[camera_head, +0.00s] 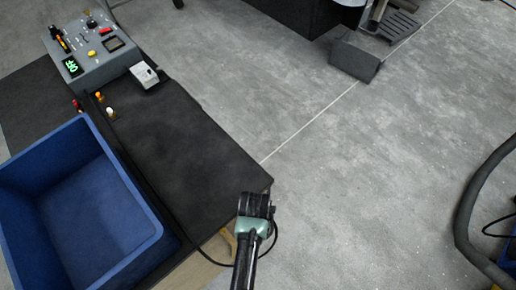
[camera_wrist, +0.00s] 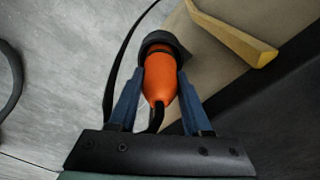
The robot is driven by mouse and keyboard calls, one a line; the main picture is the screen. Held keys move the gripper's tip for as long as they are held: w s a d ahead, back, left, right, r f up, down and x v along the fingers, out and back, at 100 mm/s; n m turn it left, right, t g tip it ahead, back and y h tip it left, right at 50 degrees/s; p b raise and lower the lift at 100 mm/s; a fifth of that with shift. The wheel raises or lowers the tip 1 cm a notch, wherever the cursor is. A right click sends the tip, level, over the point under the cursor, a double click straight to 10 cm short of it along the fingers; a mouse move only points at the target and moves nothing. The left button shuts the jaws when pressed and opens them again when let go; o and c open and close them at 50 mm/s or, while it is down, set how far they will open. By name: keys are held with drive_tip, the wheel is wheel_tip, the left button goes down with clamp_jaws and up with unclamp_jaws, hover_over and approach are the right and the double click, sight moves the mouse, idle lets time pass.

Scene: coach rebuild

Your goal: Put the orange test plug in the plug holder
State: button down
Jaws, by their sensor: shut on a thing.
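The orange test plug (camera_wrist: 160,78) shows in the wrist view, with a black collar at its far end and a black cord at its near end. My gripper (camera_wrist: 158,92) is shut on its orange body, one blue finger on each side. In the head view my gripper (camera_head: 256,206) is by the near right corner of the dark tabletop (camera_head: 190,150), and the plug cannot be made out there. I cannot identify the plug holder for certain in either view. A yellow bar-like piece (camera_wrist: 235,35) lies beyond the plug at the upper right of the wrist view.
A blue crate (camera_head: 135,246) stands at the left of the tabletop. A grey control box (camera_head: 95,62), a small white device (camera_head: 144,75) and several small coloured pieces are at the far end. A black cable runs along the table's edge. Open floor lies to the right.

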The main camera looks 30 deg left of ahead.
drive_tip(key=shift+f+b, duration=0.3)
drive_tip(key=shift+f, duration=0.15)
drive_tip(key=c, duration=0.6)
unclamp_jaws()
drive_tip(key=shift+r, duration=0.1)
drive_tip(key=r+p, duration=0.3)
drive_tip(key=p, duration=0.1)
drive_tip(key=s+r+p, duration=0.1)
drive_tip(key=r+p, duration=0.6)
drive_tip(key=shift+s+d+r+p, duration=0.15)
drive_tip(key=shift+r+p, duration=0.25)
